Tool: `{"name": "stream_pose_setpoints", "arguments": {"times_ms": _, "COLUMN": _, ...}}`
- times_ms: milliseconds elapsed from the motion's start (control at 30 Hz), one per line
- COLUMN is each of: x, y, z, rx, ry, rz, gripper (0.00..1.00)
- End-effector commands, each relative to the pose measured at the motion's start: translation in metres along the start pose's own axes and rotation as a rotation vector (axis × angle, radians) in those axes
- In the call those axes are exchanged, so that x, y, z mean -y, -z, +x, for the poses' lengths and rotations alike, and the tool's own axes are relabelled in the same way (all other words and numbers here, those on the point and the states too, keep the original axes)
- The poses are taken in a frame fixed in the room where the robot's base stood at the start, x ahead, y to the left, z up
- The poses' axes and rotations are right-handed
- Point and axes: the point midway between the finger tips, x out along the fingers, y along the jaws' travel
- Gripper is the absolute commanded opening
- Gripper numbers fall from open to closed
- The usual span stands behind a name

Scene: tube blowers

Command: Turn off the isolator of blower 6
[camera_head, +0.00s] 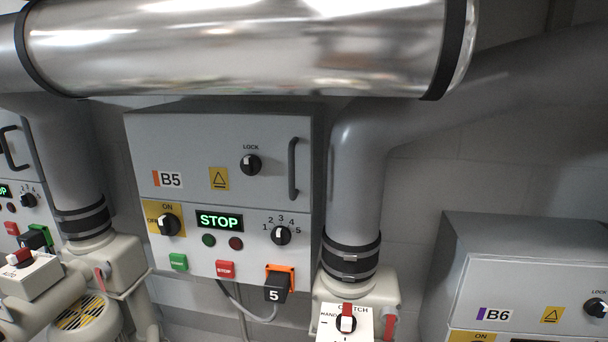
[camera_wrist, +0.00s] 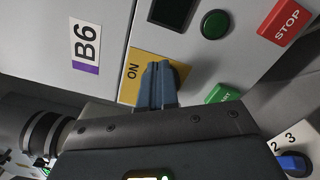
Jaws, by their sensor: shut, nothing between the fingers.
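In the wrist view my gripper (camera_wrist: 158,68) is shut and empty, with its blue-grey fingertips over the yellow isolator plate (camera_wrist: 134,88) marked "ON". The isolator's knob is hidden behind the fingers, so its position and any contact cannot be told. The B6 label (camera_wrist: 85,45) with its purple stripe is to the left of the plate. In the head view the blower 6 cabinet (camera_head: 550,262) stands at the right edge with its B6 label (camera_head: 497,314); only the top of its yellow plate (camera_head: 472,337) shows. My gripper is not in the head view.
In the wrist view a dark display (camera_wrist: 172,10), a green lamp (camera_wrist: 215,24), a green button (camera_wrist: 222,94) and a red STOP button (camera_wrist: 284,22) are near the plate. The B5 cabinet (camera_head: 215,132) and a large duct (camera_head: 240,45) fill much of the head view.

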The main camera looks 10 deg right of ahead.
Motion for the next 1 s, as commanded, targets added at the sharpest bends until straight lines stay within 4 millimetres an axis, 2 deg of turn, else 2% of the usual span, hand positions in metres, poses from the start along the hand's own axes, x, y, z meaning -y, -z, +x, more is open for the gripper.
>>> {"name": "stream_pose_setpoints", "arguments": {"times_ms": 533, "x": -0.002, "y": -0.008, "z": -0.003, "rx": -0.002, "ry": 0.001, "rz": 0.0, "gripper": 0.0}}
{"name": "stream_pose_setpoints", "arguments": {"times_ms": 1000, "x": -0.003, "y": -0.007, "z": -0.051, "rx": -0.002, "ry": 0.001, "rz": 0.0, "gripper": 0.0}}
